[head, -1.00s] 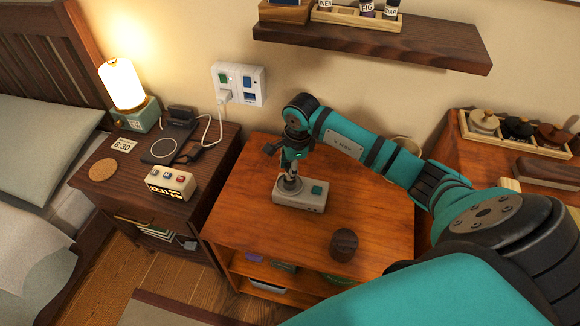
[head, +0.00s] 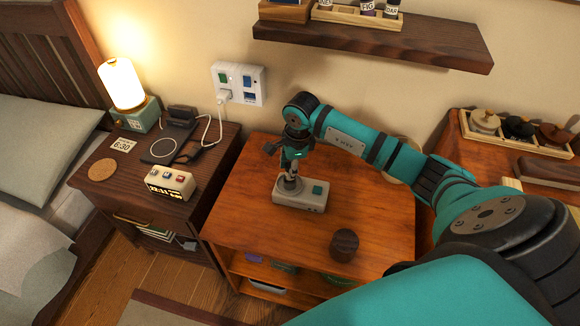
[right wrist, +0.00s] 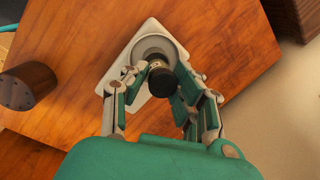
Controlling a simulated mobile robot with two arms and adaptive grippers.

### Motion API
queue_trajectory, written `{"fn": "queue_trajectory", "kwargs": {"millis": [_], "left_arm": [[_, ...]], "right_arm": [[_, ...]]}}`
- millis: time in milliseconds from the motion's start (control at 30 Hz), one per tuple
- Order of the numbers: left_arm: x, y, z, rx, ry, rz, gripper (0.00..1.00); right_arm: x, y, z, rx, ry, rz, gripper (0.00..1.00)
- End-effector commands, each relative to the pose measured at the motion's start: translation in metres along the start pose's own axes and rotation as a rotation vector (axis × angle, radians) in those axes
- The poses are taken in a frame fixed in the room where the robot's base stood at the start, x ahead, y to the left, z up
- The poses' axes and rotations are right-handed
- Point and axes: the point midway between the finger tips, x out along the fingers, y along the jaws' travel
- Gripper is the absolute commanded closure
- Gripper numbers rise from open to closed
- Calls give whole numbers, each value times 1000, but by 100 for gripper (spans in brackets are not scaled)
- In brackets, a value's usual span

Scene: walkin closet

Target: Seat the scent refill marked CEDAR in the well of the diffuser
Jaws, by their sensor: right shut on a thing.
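The diffuser (head: 312,206) is a light grey box with a teal button and a round well, on the wooden side table. My right gripper (head: 291,178) points down at the well. In the right wrist view my right gripper (right wrist: 157,92) is shut on a small dark-capped bottle, the scent refill (right wrist: 160,80). The refill stands at the round grey rim of the well (right wrist: 148,45). Its label is not readable here, and I cannot tell how deep its base sits. My left gripper is not in view.
A nightstand with a lamp (head: 122,85) and clock (head: 170,183) is at left. A wall shelf (head: 380,45) holds a rack of labelled bottles (head: 355,17).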

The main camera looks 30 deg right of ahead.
Motion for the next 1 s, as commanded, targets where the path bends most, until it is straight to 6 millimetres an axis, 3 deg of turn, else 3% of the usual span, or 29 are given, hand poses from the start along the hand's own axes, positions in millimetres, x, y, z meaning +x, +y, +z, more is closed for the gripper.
{"fn": "queue_trajectory", "kwargs": {"millis": [1000], "left_arm": [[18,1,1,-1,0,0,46]], "right_arm": [[21,2,-2,0,0,1,100]]}}
